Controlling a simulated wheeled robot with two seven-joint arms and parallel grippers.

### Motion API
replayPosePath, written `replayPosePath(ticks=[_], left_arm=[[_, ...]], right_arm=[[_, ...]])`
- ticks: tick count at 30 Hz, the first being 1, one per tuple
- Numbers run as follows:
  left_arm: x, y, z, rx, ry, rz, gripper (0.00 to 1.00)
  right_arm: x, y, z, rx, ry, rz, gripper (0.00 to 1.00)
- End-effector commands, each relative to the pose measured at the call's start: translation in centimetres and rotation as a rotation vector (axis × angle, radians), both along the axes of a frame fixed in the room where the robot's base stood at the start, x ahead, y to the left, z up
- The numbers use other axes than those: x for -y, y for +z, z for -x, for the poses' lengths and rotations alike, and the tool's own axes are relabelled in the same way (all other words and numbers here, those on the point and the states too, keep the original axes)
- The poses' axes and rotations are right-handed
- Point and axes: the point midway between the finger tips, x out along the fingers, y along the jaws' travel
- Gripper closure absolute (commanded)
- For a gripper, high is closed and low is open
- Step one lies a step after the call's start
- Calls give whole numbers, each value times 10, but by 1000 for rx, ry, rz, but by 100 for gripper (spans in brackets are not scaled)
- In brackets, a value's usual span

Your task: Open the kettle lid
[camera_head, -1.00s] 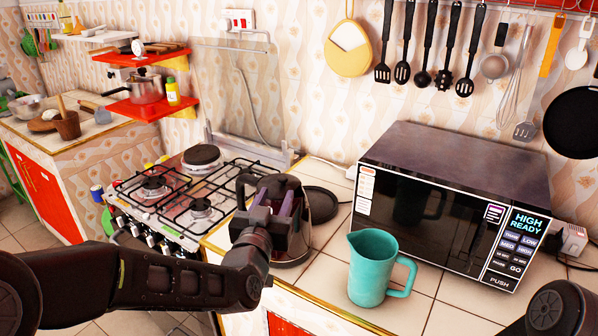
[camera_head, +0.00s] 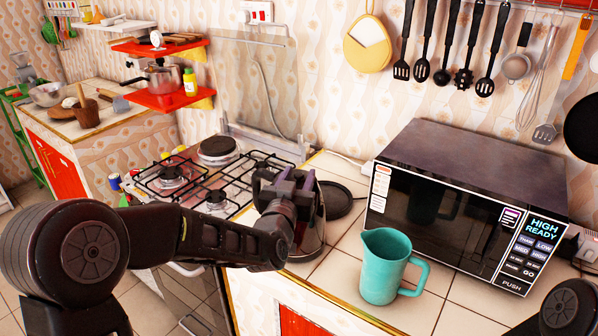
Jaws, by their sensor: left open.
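The kettle (camera_head: 313,241) stands on the tiled counter beside the stove. Its shiny lower body shows, but my left arm and gripper hide most of its top, lid and handle. My left gripper (camera_head: 290,180) is open over the top of the kettle, its fingers pointing away from me. I cannot tell whether it touches the lid, or whether the lid is open or shut. My right gripper is out of view; only a dark part of my right arm shows at the lower right corner.
A teal pitcher (camera_head: 385,268) stands right of the kettle, in front of the microwave (camera_head: 465,205). The gas stove (camera_head: 205,180) is to the left. Bare counter tiles lie between kettle and pitcher.

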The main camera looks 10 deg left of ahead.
Motion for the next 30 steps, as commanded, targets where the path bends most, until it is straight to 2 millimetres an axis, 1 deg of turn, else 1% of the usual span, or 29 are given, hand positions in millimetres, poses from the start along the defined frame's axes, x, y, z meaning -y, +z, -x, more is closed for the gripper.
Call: replayPosePath(ticks=[3,10,11,25,26,30], left_arm=[[0,0,-6,0,1,0,59],[0,-1,-6,0,1,0,59],[0,-1,-6,0,1,0,60],[0,0,-6,0,1,0,99],[0,0,-6,0,1,0,100],[0,0,-6,0,0,0,100]], right_arm=[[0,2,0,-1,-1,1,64],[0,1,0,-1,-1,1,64],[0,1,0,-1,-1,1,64],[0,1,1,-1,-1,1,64],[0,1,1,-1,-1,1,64],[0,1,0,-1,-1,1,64]])
